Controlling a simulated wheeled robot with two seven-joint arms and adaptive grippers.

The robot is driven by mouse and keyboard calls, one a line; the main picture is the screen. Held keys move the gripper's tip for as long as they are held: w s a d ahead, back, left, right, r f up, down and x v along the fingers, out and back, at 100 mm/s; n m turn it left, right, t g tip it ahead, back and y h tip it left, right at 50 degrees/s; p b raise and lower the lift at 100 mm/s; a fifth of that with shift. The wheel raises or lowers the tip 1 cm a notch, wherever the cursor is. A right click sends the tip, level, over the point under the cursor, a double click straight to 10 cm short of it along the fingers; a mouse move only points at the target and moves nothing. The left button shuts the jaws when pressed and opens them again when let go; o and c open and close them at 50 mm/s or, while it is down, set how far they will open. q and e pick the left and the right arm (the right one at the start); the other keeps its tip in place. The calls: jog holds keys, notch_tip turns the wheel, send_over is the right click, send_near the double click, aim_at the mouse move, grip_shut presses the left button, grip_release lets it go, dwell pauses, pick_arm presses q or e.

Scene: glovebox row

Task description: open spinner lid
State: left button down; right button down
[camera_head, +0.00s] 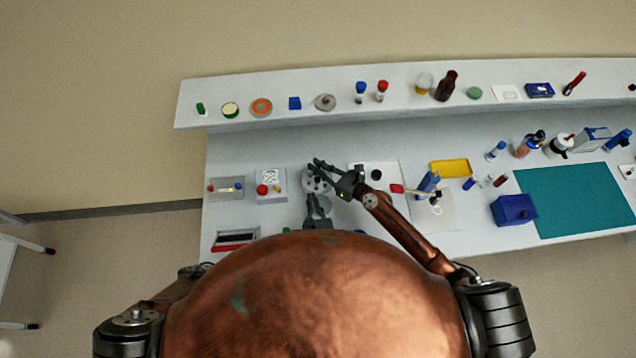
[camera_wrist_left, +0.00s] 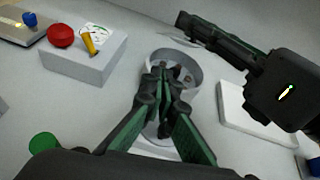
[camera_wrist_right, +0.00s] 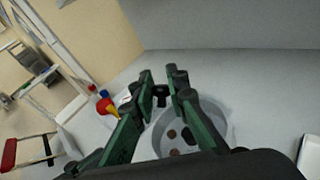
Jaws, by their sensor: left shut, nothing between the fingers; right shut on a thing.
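The spinner is a round grey pot (camera_wrist_left: 190,62) on the bench, seen open from above in the left wrist view, with dark parts inside. It also shows in the head view (camera_head: 309,184) and the right wrist view (camera_wrist_right: 222,125). A thin pale disc edge (camera_wrist_left: 172,40), apparently the lid, stands above its far side by my right fingertips. My right gripper (camera_head: 313,168) is shut on a small dark part (camera_wrist_right: 160,92), probably at the lid's edge; the contact is partly hidden. My left gripper (camera_wrist_left: 166,75) is shut and empty over the spinner's near side, also in the head view (camera_head: 311,198).
Left of the spinner is a grey box (camera_head: 270,192) with a red knob, then a tray (camera_head: 226,194). A white plate (camera_wrist_left: 245,115) lies close on the right. A raised shelf (camera_head: 200,118) with several small items runs along the back.

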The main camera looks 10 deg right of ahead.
pick_arm(q)
jog(key=s+d+m+h, duration=0.1)
jog(key=s+d+m, duration=0.15)
jog(key=s, duration=0.25)
pick_arm(e)
jog(key=shift+w+d+f, duration=0.1)
jog(key=shift+d, duration=0.15)
pick_arm(q)
jog(key=shift+n, duration=0.45)
jog(key=x, duration=0.9)
jog(key=shift+w+r, duration=0.1)
jog(key=shift+r, duration=0.05)
jog(key=shift+w+r, duration=0.8)
jog(key=shift+w, duration=0.05)
jog(key=shift+w+r, duration=0.45)
jog(key=shift+r, duration=0.25)
pick_arm(e)
jog(key=shift+f, duration=0.1)
